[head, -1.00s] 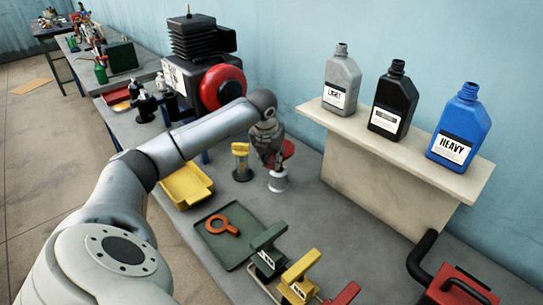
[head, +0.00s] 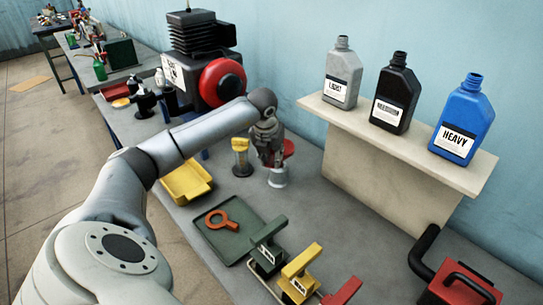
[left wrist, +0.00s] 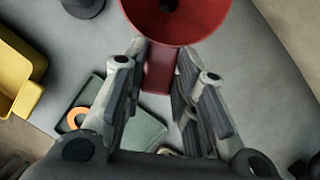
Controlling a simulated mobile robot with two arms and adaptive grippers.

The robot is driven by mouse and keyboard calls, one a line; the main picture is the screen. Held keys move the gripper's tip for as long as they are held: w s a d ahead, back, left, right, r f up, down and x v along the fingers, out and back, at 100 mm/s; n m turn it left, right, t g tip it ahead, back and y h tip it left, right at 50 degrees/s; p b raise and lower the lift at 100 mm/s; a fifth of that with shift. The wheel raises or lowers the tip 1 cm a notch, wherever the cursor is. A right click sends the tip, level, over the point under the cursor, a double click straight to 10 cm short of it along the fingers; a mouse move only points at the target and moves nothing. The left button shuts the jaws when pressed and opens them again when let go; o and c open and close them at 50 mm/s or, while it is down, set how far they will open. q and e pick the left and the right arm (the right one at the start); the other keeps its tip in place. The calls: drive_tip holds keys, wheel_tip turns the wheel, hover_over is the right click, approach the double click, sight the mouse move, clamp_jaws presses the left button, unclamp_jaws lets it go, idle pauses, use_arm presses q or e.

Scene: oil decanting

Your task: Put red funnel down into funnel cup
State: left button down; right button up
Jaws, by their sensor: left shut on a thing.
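My left gripper (head: 274,158) is shut on the red funnel (head: 289,147) over the bench. In the left wrist view, my left gripper (left wrist: 158,95) has the red funnel's (left wrist: 205,32) flat red tab between its fingers, with the round bowl beyond the fingertips. The funnel cup (head: 278,178), small and pale, stands on the bench directly below the gripper in the head view. The gripper partly covers the funnel, and I cannot tell how far its spout is inside the cup. My right gripper is not in view.
A yellow funnel in its holder (head: 241,158) stands close left of the gripper. A yellow bin (head: 186,182) and a green tray (head: 225,240) with an orange ring tool (head: 222,220) lie nearer. Three bottles stand on a raised shelf (head: 335,111) at right.

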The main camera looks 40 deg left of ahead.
use_arm(q)
drive_tip(key=shift+f+b, duration=0.8)
drive_tip(key=shift+f, duration=0.35)
drive_tip(key=c, duration=1.1)
unclamp_jaws()
drive_tip(key=shift+r, duration=0.1)
drive_tip(key=v, duration=1.2)
drive_tip(key=shift+s, duration=0.1)
